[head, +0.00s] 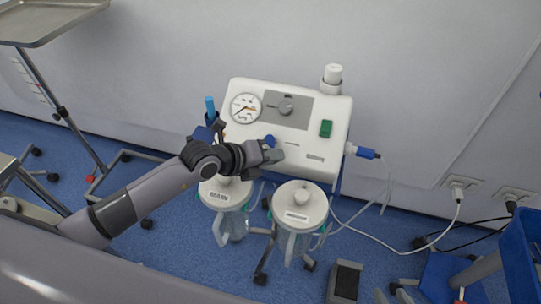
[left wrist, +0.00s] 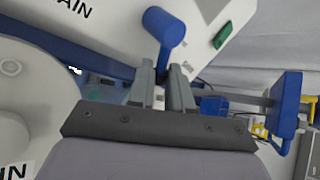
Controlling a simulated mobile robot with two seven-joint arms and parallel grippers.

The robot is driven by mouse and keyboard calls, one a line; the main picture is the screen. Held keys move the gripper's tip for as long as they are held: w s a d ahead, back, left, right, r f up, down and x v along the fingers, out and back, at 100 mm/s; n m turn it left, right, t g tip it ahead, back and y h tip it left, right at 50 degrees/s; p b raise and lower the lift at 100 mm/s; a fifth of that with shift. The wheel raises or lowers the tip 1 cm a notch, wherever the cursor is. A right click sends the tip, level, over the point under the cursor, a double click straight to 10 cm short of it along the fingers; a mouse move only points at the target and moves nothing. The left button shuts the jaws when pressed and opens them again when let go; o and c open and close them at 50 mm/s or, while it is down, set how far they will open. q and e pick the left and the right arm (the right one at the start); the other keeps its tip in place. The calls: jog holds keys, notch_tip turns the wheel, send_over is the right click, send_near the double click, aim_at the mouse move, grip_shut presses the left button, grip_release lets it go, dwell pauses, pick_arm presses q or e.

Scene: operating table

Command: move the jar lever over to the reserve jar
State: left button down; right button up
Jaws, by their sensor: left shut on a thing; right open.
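The suction unit (head: 240,128) is a white box by the wall with a small blue jar lever (head: 270,140) low on its front panel. In the left wrist view the lever's blue round end (left wrist: 170,24) shows above the fingertips, its stem running down between them. My left gripper (head: 271,153) is shut on the lever; it also shows in the left wrist view (left wrist: 163,78). Below hang two clear jars with white lids: the left jar (head: 222,196), labelled MAIN, partly behind my gripper, and the right jar (head: 299,207), its label too small to read. My right gripper is out of view.
A blue plug with a white cable (head: 366,153) leaves the unit's right side. A metal tray stand (head: 48,20) is at the upper left.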

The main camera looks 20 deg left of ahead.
pick_arm(q)
jog(key=c, duration=1.1)
grip_release()
jog(key=shift+o, duration=0.2)
jog(key=v, duration=0.7)
jog(key=shift+p, duration=0.4)
jog(key=shift+r, duration=0.1)
